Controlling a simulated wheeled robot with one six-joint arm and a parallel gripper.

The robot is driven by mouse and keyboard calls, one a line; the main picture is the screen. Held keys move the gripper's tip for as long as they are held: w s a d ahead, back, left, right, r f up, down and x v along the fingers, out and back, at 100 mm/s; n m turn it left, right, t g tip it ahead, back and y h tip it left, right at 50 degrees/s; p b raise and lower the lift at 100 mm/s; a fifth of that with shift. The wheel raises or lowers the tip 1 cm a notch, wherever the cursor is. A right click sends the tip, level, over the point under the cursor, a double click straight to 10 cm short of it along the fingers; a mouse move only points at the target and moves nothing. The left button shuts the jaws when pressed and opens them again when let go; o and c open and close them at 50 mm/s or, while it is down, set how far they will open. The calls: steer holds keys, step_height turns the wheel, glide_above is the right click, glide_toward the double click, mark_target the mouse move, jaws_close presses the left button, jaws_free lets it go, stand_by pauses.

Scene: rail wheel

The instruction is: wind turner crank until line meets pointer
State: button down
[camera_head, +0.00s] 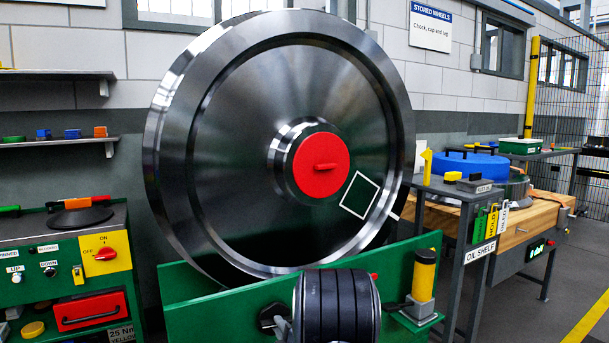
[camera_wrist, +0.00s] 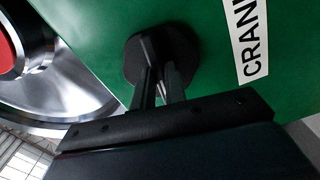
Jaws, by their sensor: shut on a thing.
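The large steel wheel (camera_head: 245,150) stands upright in the green stand (camera_head: 215,315), with a red cap (camera_head: 320,165) at its hub. A white square outline (camera_head: 360,195) is on its face, and a short white line (camera_head: 394,216) is at its lower right rim. A small red piece (camera_head: 374,276), possibly the pointer, sits at the stand's top edge, below and apart from the line. The black turner crank (camera_head: 270,316) is on the stand's front and shows in the wrist view (camera_wrist: 134,58). My gripper (camera_wrist: 158,74) is shut on the crank, hiding part of it.
A yellow and black post (camera_head: 424,275) stands right of the wheel on the stand. The oil shelf (camera_head: 480,250) and a wooden bench (camera_head: 535,215) are farther right. A green cabinet with switches (camera_head: 60,260) is at left. A CRANK label (camera_wrist: 250,40) is beside the crank.

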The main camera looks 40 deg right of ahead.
steer(key=shift+m, duration=1.3)
steer(key=shift+m, duration=2.3)
steer(key=m+p, duration=0.1)
steer(key=m, duration=0.3)
steer(key=shift+m, duration=0.3)
